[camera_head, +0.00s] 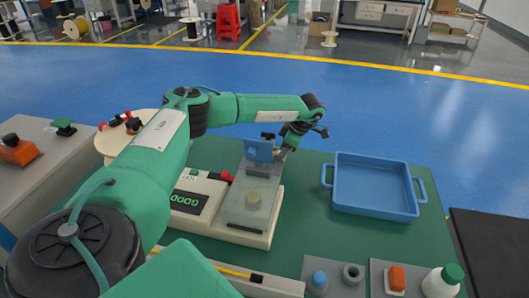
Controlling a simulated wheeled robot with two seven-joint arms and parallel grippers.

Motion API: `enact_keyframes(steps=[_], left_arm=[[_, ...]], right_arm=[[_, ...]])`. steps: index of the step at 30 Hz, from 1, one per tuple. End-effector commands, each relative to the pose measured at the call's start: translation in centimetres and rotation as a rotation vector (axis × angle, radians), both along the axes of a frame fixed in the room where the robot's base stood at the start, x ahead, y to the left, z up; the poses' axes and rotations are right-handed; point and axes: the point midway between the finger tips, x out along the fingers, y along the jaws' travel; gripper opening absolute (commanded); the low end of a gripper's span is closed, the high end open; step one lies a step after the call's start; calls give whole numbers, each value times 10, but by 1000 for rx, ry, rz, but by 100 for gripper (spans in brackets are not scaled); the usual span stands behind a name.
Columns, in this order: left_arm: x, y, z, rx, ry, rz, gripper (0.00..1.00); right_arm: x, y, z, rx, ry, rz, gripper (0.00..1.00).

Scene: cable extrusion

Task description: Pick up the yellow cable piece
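A thin yellow strip (234,272), which looks like the yellow cable piece, lies along a pale holder (275,286) at the bottom of the view. My arm hides its left part. My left gripper (281,148) is at the far edge of the green table, beside a blue block on the pale machine. It is well beyond the strip and apart from it. Its fingers are small and partly hidden, so I cannot tell whether they are open. My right gripper is not in view.
The pale machine (251,238) with a clear plate and a "GOOD" display (188,202) stands mid-table. An empty blue tray (374,186) is on the right. A white bottle (440,283) and small knobs line the front right. Green table (320,240) between is clear.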

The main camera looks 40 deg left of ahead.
Motion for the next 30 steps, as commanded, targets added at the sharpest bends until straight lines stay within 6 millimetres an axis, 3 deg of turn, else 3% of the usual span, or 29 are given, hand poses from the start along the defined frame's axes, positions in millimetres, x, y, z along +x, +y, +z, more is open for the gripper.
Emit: enact_keyframes(steps=[1,5,6,19,23,30], left_arm=[[0,0,0,0,0,0,28],[0,0,0,0,0,0,2],[0,0,0,0,0,0,0],[1,0,11,-1,-3,0,0],[1,1,30,0,-4,1,0],[1,0,94,0,-6,-1,0]], right_arm=[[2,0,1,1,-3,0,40],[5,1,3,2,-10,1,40],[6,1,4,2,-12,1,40],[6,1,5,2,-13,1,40],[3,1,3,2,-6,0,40],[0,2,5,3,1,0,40]])
